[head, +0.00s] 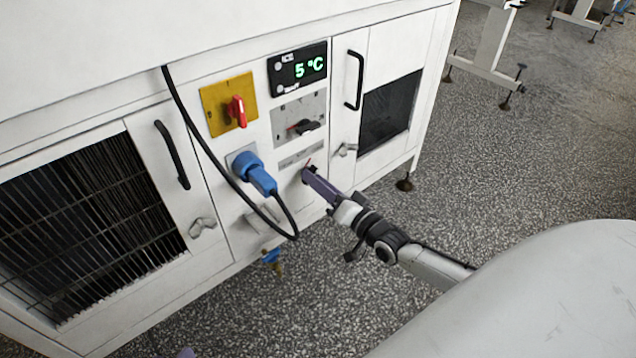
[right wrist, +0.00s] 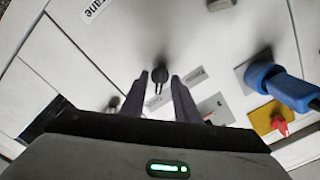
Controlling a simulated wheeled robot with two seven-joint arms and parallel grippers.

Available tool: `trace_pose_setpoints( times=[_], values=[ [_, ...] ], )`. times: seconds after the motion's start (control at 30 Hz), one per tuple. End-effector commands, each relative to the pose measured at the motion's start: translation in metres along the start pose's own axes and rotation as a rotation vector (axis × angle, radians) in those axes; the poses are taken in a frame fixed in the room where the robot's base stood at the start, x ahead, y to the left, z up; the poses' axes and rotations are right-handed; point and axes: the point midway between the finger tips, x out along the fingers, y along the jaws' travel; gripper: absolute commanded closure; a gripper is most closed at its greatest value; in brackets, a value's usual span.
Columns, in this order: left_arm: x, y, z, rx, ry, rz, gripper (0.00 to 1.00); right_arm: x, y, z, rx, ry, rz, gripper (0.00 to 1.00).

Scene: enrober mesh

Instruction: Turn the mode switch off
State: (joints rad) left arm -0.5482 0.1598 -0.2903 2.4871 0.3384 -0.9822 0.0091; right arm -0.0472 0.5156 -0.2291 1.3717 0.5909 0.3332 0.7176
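A small dark knob (right wrist: 160,74) stands on the white panel below a grey label strip (head: 301,155); I take it as the mode switch, though its lettering is unreadable. My right gripper (right wrist: 161,88) is open, its two fingers on either side of the knob with visible gaps. In the head view the right gripper (head: 308,174) reaches the panel and mostly hides this knob. A black rotary switch (head: 303,127) sits on a grey plate above. A small purplish tip (head: 187,353) at the bottom edge may be my left gripper; its fingers cannot be made out.
A red switch on a yellow plate (head: 214,102) and a blue plug (head: 250,165) with a hanging black cable (head: 210,155) are to the left. A display (head: 298,68) reads 5 °C. Door handles (head: 354,80) stick out on both sides. The speckled floor (head: 520,150) at right is open.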

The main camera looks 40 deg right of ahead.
Motion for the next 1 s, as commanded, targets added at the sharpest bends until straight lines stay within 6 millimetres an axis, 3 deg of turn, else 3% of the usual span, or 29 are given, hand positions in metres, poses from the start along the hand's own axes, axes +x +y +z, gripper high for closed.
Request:
trace_pose_setpoints(
  times=[0.07,0.23,0.67,1.0],
  values=[
    [0.0,0.0,0.0,0.0,-0.001,0.0,0.69,0.0,0.0,0.0,0.0,0.0,0.0,0.72],
    [0.0,0.0,0.001,0.001,-0.002,-0.001,0.69,0.0,0.0,0.0,0.0,0.0,0.0,1.0],
    [-0.001,-0.002,0.001,0.006,-0.012,-0.011,0.69,-0.001,-0.001,-0.001,-0.059,0.0,0.001,1.0],
    [0.0,-0.013,0.012,0.02,-0.075,-0.053,0.69,0.0,-0.002,-0.002,-0.302,0.0,0.001,1.0]
  ],
)
